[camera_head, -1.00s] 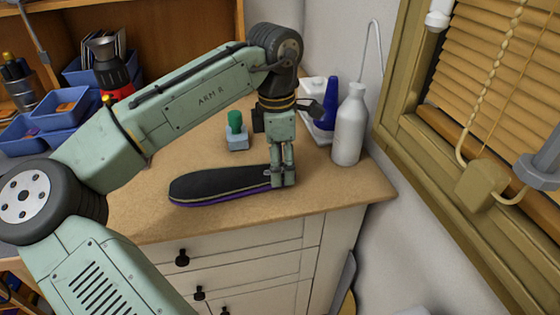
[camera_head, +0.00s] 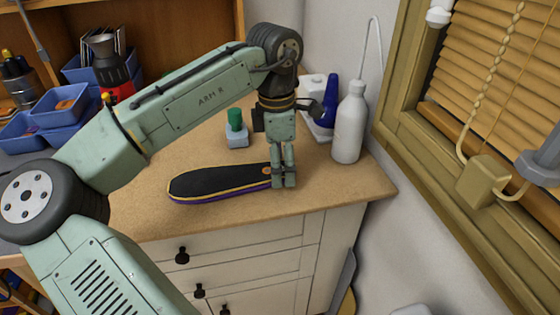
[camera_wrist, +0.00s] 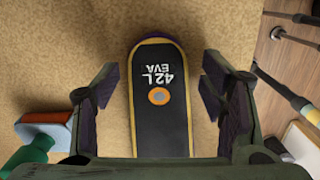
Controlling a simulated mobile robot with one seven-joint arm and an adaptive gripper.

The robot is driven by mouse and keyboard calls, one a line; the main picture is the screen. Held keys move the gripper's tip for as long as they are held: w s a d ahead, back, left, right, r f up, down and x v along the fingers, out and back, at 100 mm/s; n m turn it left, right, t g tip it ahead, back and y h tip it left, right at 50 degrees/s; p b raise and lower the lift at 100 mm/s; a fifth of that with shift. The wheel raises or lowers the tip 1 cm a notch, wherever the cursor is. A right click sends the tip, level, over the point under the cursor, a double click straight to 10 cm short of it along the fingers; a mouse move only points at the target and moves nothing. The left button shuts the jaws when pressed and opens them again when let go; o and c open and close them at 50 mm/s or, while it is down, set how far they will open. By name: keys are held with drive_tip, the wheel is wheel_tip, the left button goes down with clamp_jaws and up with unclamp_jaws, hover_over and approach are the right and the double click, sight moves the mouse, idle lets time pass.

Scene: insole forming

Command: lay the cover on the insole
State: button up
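A long shoe-sole-shaped stack (camera_head: 220,183) lies flat on the worktop. Its top is black with a yellow border, and a purple layer shows along its lower edge. In the wrist view the black top (camera_wrist: 160,120) bears "42 L EVA" and an orange dot, with yellow around its rounded end. I cannot tell which layer is the cover and which the insole. My gripper (camera_head: 284,180) points down at the stack's right end. In the wrist view my gripper (camera_wrist: 160,88) is open, its fingers either side of the stack with a gap on each side.
A green-topped block (camera_head: 237,130) stands behind the stack. A white bottle (camera_head: 348,128) and a blue bottle (camera_head: 329,105) on a white tray stand to the right. Blue bins (camera_head: 60,106) are at the left. The worktop (camera_head: 330,190) ends at the front, above drawers.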

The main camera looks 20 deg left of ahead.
drive_tip(key=shift+o, duration=0.6)
drive_tip(key=shift+r, duration=0.1)
drive_tip(key=shift+r, duration=0.4)
wheel_tip(320, 180, up, 11)
drive_tip(key=shift+s+a, duration=0.15)
drive_tip(key=shift+a, duration=0.05)
